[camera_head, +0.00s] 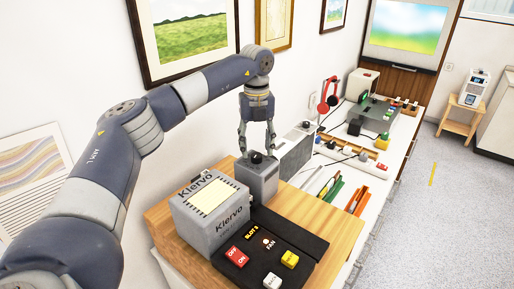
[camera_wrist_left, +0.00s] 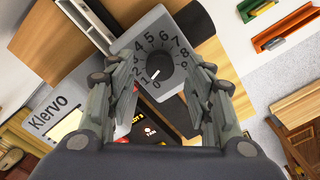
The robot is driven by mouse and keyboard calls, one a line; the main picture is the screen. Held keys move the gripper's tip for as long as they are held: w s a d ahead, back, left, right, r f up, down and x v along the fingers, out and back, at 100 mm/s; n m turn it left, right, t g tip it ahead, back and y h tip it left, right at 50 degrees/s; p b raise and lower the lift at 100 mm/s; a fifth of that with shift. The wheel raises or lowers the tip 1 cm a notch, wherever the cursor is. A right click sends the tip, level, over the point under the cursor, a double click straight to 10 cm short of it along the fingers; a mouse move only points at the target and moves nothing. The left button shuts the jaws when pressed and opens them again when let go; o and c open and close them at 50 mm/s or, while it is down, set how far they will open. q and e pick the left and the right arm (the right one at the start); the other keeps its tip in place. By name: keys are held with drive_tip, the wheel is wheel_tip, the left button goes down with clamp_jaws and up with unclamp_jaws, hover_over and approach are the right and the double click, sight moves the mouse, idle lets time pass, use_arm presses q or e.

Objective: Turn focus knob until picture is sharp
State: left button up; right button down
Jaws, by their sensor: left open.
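The focus knob (camera_head: 257,157) is a black knob on top of a grey box (camera_head: 262,180). The wrist view shows the knob (camera_wrist_left: 160,67) inside a ring of printed numbers on a grey face (camera_wrist_left: 128,42). Its white pointer mark is at lower left, near 0 and 1. My left gripper (camera_head: 257,149) points down over the knob, fingers open on either side of it; the wrist view shows both fingers (camera_wrist_left: 165,82), but contact cannot be told. The projected picture (camera_head: 407,28) on the far screen looks blurred, with green below and blue above. My right gripper is out of view.
A grey Klervo projector (camera_head: 210,222) stands beside the knob box on a wooden top (camera_head: 335,222). A black panel (camera_head: 290,245) with red, white and yellow switches lies in front. Tools and a power strip (camera_head: 352,160) are on the bench behind. Framed prints (camera_head: 185,32) hang on the wall.

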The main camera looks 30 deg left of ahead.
use_arm(q)
wheel_tip(320, 180, down, 2)
drive_tip(key=shift+f, duration=0.1)
drive_tip(key=c, duration=1.1)
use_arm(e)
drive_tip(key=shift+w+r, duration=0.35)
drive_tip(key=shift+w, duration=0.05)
